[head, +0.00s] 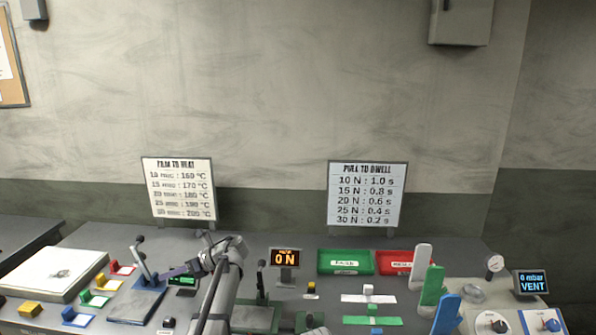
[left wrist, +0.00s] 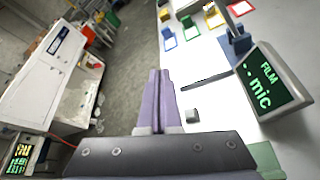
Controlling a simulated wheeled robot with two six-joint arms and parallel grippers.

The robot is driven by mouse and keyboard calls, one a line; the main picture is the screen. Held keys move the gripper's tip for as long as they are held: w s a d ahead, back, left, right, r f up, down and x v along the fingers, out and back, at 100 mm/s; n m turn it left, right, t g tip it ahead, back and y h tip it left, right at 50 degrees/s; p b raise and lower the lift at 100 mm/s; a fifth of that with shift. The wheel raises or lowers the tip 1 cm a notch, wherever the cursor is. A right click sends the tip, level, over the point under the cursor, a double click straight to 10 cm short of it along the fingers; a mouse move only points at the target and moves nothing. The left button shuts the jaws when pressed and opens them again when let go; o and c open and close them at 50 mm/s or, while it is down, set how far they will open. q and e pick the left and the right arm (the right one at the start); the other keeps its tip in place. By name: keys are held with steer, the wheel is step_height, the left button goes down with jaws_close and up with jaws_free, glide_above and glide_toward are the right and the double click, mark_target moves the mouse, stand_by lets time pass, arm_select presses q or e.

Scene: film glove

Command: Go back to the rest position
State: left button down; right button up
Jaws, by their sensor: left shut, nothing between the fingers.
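My left gripper (head: 166,274) is over the left part of the bench, its purple fingers pointing left. It is beside a small green-lit display (head: 183,281) and close to a lever device (head: 141,262) on a blue-edged base; I cannot tell whether it touches either. In the left wrist view the two purple fingers (left wrist: 160,76) lie together with nothing between them. The film display (left wrist: 268,84) stands to their right in that view, apart from them. My right gripper is not in view.
The grey bench (head: 250,240) holds a white plate (head: 50,272), coloured tabs, an ON display (head: 285,257), a green tray (head: 345,262), a red tray (head: 397,261) and upright paddles (head: 432,286). Two sign boards (head: 180,188) stand behind. Open floor (left wrist: 135,50) shows beside the bench.

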arm_select(q)
steer(key=s+d+f+n+h, duration=0.4)
steer(key=s+d+n, duration=0.2)
steer(key=s+d, duration=0.4)
steer(key=s+d+f+n+t+h, duration=0.1)
steer(key=s+d+f+n+h, duration=0.3)
steer(key=s+d, duration=0.6)
steer(key=s+d+f+n+h, duration=0.4)
steer(key=s+d+n, duration=0.4)
steer(key=s+d, duration=0.2)
steer(key=shift+d+f+n, duration=0.3)
steer(key=shift+d+f, duration=0.55)
steer(key=shift+d, duration=0.25)
